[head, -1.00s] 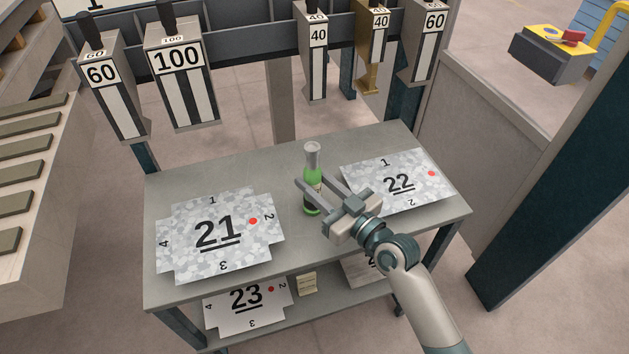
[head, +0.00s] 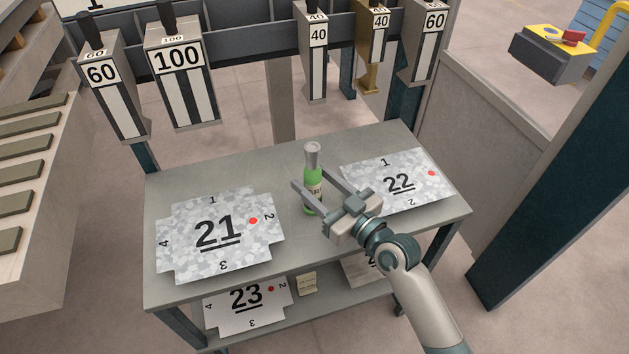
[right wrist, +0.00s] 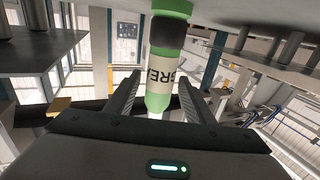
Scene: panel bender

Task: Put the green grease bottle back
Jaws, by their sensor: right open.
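The green grease bottle (head: 312,175), with a grey cap and a pale label, stands upright on the table (head: 250,165) between sheet 21 and sheet 22. My right gripper (head: 309,180) is open, its two fingers reaching toward the bottle from the lower right. In the head view one finger passes in front of the bottle's left side and the other lies at its right. In the right wrist view the bottle (right wrist: 160,78) shows between the open fingers, with gaps on both sides. My left gripper is not in view.
Sheet 21 (head: 185,255) lies on the left of the tabletop and sheet 22 (head: 410,165) on the right. Sheet 23 (head: 245,318) is on the lower shelf. Tools marked 60 (head: 115,100), 100 (head: 180,85) and 40 (head: 317,60) hang behind. Bare tabletop lies behind the bottle.

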